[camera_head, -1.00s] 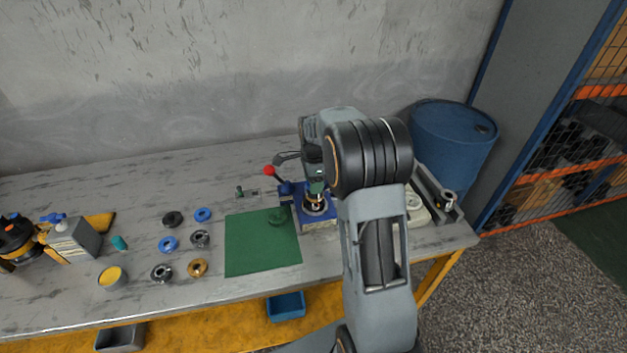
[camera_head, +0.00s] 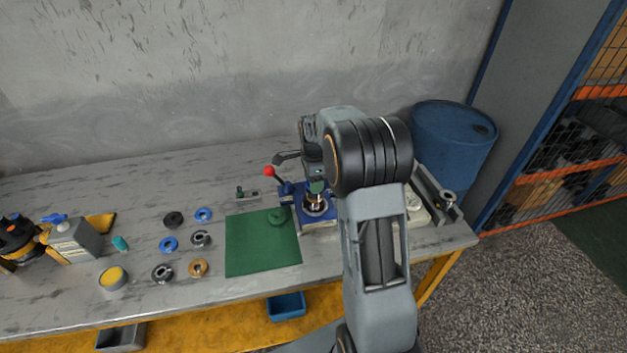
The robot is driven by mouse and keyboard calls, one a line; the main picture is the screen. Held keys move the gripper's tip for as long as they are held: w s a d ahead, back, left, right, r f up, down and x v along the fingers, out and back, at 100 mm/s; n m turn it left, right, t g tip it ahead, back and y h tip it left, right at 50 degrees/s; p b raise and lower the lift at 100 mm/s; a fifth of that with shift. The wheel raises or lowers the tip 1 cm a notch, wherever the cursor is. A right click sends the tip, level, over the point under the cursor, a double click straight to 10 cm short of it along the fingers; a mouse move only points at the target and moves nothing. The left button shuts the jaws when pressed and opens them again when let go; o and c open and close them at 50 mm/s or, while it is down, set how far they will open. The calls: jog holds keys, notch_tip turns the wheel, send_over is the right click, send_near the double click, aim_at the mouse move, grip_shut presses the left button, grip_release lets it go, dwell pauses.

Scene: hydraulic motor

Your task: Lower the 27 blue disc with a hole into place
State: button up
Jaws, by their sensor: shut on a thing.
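My gripper (camera_head: 315,188) points down over the blue fixture (camera_head: 325,220) at the bench's right half. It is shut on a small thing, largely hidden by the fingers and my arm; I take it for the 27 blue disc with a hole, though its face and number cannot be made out. Just below the fingertips, a copper-and-metal upright part (camera_head: 315,206) stands on the fixture. Whether the held piece touches it is too small to tell. Two other blue discs with holes, one farther back (camera_head: 204,214) and one nearer (camera_head: 169,243), lie on the bench to the left.
A red-knobbed lever (camera_head: 269,171) rises at the fixture's back left. Dark, grey and orange rings (camera_head: 198,267) lie farther left. A grey rail part (camera_head: 433,190) stands right of my arm.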

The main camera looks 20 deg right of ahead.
jog(key=shift+f+b, duration=0.3)
jog(key=shift+f, duration=0.15)
dwell(0.6)
jog(key=o, duration=1.4)
jog(key=shift+r, duration=0.1)
jog(key=shift+r+p, duration=1.85)
jog(key=shift+r, duration=0.45)
